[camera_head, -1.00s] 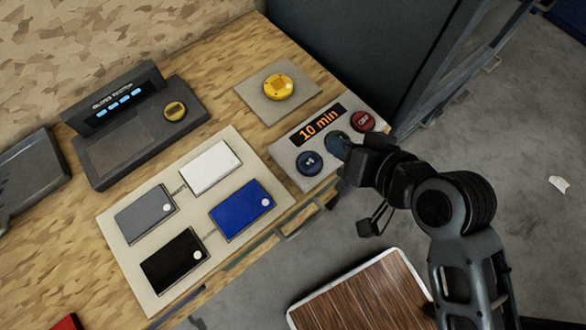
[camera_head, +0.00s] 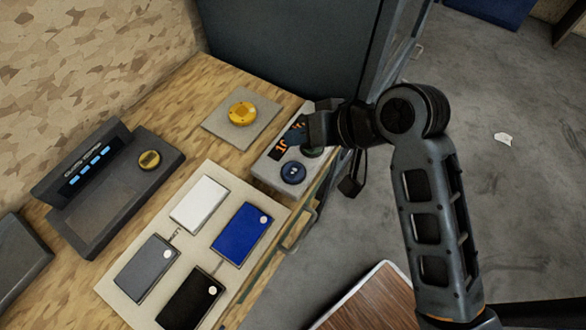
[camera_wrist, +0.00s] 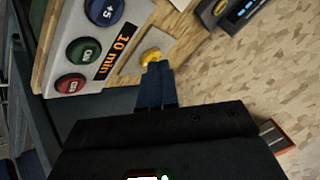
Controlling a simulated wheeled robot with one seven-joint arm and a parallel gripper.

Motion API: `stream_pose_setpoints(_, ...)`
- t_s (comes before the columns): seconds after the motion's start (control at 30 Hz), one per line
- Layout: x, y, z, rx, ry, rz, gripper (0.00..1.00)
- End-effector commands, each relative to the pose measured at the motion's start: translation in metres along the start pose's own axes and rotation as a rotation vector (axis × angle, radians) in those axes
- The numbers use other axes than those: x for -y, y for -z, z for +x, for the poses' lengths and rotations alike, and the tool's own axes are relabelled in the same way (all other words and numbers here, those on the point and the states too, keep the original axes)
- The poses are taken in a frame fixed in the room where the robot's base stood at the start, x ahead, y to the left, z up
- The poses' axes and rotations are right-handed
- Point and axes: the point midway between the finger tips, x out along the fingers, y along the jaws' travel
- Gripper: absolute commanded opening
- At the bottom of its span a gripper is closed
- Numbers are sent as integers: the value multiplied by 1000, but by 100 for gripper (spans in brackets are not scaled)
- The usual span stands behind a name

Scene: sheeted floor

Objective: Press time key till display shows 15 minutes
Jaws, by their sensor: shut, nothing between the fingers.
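The grey timer panel (camera_head: 265,170) sits at the right end of the wooden counter. Its orange display (camera_head: 280,147) is partly covered by my gripper in the head view; in the wrist view the display (camera_wrist: 114,54) reads "10 min". The blue "+5" button (camera_head: 293,173) is clear of my gripper; it is also in the wrist view (camera_wrist: 103,10). The green "ON" button (camera_wrist: 83,52) and red "OFF" button (camera_wrist: 71,87) lie beside the display. My gripper (camera_head: 297,133) is shut and empty, over the panel near the display; its fingertips (camera_wrist: 154,68) touch no button that I can see.
A yellow button (camera_head: 242,112) on a square plate is left of the panel. A board (camera_head: 205,260) with white, grey, blue and black cards lies in front. A dark device (camera_head: 105,190) stands further left. A tall dark cabinet (camera_head: 290,45) rises behind the panel.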

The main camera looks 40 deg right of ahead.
Motion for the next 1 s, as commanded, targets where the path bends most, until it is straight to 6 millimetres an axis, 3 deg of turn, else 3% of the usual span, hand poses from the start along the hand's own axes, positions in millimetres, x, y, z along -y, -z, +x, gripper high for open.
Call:
stream_pose_setpoints(0.8, -40, -41, 56, 0, 0, 0, 0)
stream_pose_setpoints(1.0, -45, -45, 61, 0, 0, 0, 0)
